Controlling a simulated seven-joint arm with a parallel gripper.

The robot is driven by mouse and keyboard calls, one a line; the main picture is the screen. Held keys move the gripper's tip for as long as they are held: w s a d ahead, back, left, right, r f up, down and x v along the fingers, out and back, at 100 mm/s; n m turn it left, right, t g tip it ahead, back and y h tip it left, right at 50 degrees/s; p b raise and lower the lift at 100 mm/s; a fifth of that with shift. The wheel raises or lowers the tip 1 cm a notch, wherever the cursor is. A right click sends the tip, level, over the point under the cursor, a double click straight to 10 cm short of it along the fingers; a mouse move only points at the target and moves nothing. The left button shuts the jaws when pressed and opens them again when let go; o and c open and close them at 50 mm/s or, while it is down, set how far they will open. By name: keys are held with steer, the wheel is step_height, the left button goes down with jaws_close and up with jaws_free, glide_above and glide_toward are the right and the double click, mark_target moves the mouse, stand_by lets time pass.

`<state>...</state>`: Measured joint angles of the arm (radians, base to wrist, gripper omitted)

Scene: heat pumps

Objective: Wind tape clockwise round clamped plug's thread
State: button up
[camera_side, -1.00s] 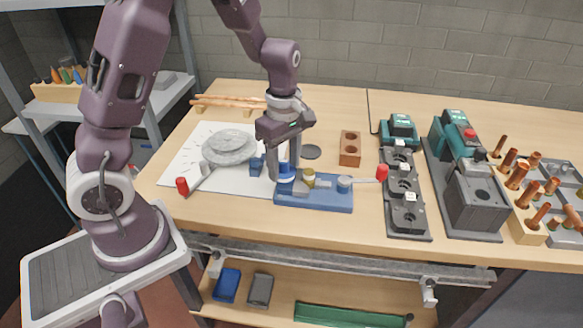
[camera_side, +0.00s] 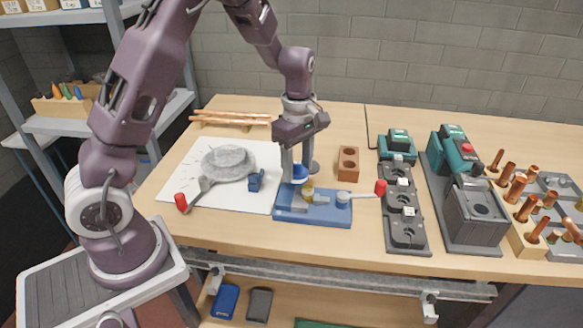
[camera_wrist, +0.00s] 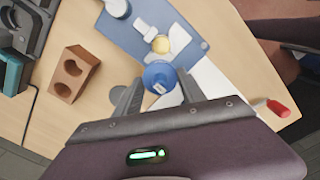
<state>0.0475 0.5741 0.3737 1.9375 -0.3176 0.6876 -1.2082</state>
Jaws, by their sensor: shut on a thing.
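My gripper (camera_side: 299,174) is shut on a blue tape roll (camera_side: 300,175) with a white inside. In the wrist view the roll (camera_wrist: 161,76) sits between the fingertips. The brass plug (camera_side: 308,191) is clamped on the blue clamp base (camera_side: 285,213). In the wrist view the plug (camera_wrist: 161,44) lies just beyond the roll, with a white clamp jaw beside it. The roll is behind and slightly left of the plug in the side view. I cannot tell whether any tape runs between them, and the thread is too small to make out.
The clamp's red-ended handle (camera_side: 380,187) sticks out right. A brown block with holes (camera_side: 347,163) stands behind it. Dark fixtures (camera_side: 404,212) stand to the right.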

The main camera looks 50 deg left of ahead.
steer(key=shift+w+d, duration=0.1)
steer(key=shift+w, duration=0.6)
steer(key=shift+w+d, duration=0.4)
steer(key=shift+w, duration=0.3)
steer(key=shift+w+d, duration=0.35)
steer(key=shift+d, duration=0.25)
steer(key=shift+w+d, duration=0.35)
steer(key=shift+d, duration=0.2)
step_height(320, 180, up, 7)
steer(key=w, duration=0.1)
steer(key=shift+a, duration=0.3)
